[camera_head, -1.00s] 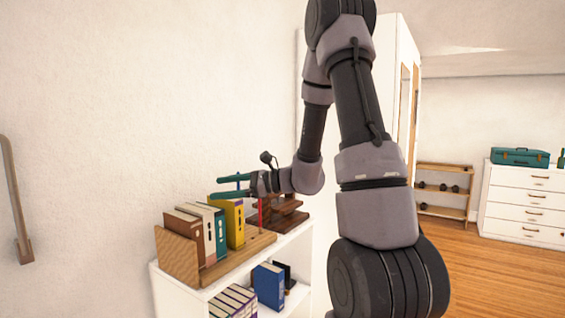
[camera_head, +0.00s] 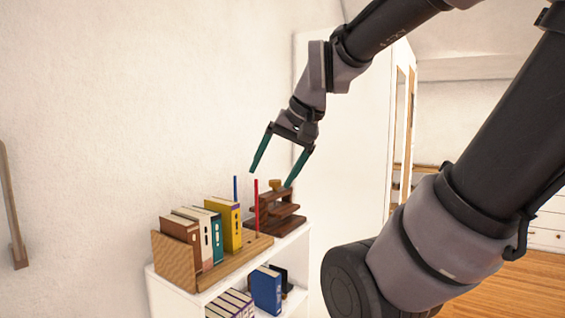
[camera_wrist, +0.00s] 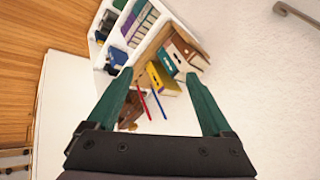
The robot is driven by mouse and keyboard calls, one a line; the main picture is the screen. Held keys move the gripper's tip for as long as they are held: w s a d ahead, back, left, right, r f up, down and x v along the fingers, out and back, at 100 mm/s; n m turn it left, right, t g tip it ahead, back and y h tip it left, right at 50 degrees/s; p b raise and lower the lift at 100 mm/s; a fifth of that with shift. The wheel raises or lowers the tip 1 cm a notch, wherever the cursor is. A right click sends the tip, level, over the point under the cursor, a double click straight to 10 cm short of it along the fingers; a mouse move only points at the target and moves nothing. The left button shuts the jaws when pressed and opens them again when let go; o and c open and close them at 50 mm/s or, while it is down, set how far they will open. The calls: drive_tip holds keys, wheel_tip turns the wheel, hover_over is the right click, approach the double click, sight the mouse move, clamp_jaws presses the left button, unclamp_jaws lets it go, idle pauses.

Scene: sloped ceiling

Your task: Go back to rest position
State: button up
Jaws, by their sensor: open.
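My gripper (camera_head: 270,175) is open and empty, with two green fingers pointing down. It hangs in the air above the right part of the white shelf unit (camera_head: 172,292), over a dark brown stepped wooden stand (camera_head: 290,222). In the wrist view my gripper (camera_wrist: 157,82) shows its fingers spread wide, with nothing between the tips but the shelf top and its things farther off.
On the shelf top, a wooden book holder (camera_head: 178,262) carries several books, including a yellow one (camera_head: 228,228). A blue rod (camera_head: 236,190) and a red rod (camera_head: 257,208) stand upright near it. More books, including a blue one (camera_head: 266,288), are on the lower shelf. A wall handrail (camera_head: 12,205) is at left.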

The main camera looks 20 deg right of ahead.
drive_tip(key=shift+s+d+r+n+t+h, duration=0.3)
drive_tip(key=shift+d+r+t+h, duration=0.2)
drive_tip(key=shift+d+r+t, duration=0.25)
